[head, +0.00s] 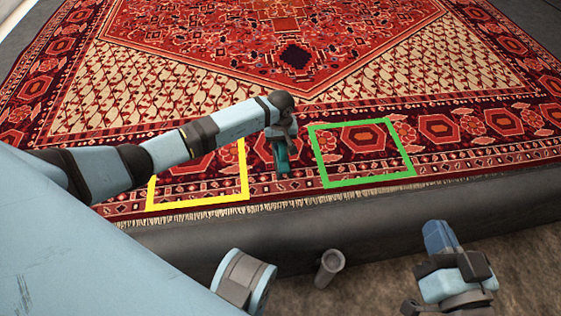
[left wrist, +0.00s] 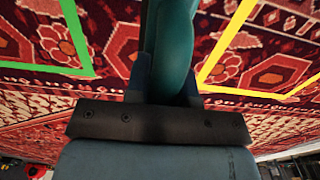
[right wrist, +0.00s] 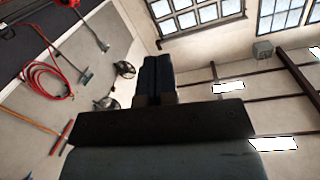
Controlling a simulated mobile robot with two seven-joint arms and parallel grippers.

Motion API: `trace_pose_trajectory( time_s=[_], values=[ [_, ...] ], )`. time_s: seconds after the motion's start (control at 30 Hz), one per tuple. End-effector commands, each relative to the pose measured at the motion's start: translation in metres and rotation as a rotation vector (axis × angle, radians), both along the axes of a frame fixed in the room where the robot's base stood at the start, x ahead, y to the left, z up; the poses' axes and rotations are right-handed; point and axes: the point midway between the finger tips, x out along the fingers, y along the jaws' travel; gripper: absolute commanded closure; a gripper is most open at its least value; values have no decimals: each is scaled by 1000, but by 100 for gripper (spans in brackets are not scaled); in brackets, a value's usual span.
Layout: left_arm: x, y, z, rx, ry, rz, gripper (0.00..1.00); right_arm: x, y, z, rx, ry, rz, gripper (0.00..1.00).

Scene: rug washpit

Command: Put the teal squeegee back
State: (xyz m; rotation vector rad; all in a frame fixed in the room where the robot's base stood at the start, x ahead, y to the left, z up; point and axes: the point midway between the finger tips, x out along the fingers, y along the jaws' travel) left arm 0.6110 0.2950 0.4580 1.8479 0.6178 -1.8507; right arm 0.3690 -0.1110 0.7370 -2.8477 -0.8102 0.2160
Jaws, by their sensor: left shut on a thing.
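The teal squeegee (head: 282,158) is in my left gripper (head: 279,136), over the rug's near border between the yellow and green outlines. In the left wrist view, the thick teal squeegee (left wrist: 174,45) stands between the fingers of my left gripper (left wrist: 165,88), which is shut on it. Its far end is out of that view. I cannot tell whether it touches the rug. My right gripper (right wrist: 159,80) is shut and empty, its fingers together, facing windows and wall.
The red patterned rug (head: 290,55) fills the pit top, with a yellow outline (head: 198,203) and a green outline (head: 370,183) on it. A dark ledge (head: 480,208) runs along the near side.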

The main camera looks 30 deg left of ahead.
Motion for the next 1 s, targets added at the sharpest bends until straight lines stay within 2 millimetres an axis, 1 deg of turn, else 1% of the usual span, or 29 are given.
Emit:
trace_pose_trajectory(
  time_s=[0.03,0.1,0.37,0.5,0.6,0.77,0.97,1.0],
  values=[
    [0,-1,-16,-1,0,2,100,1,-1,-7,-12,-5,4,100],
    [0,-1,-26,-1,0,1,100,2,-1,-10,-24,-2,7,100],
    [0,0,-45,-1,-1,0,100,7,-4,-8,-51,-49,6,100],
    [0,-1,-67,-3,0,2,100,11,-6,-10,-81,-99,3,100],
    [0,0,-79,-2,-1,1,100,14,-8,-8,-100,-135,2,100],
    [1,0,-78,0,-3,0,100,16,-9,-3,-110,-152,1,100],
    [1,1,-82,1,-2,-1,100,14,-9,-8,-112,-148,1,100],
    [0,0,-83,1,-2,-1,75,15,-9,-7,-115,-152,0,100]
  ],
)
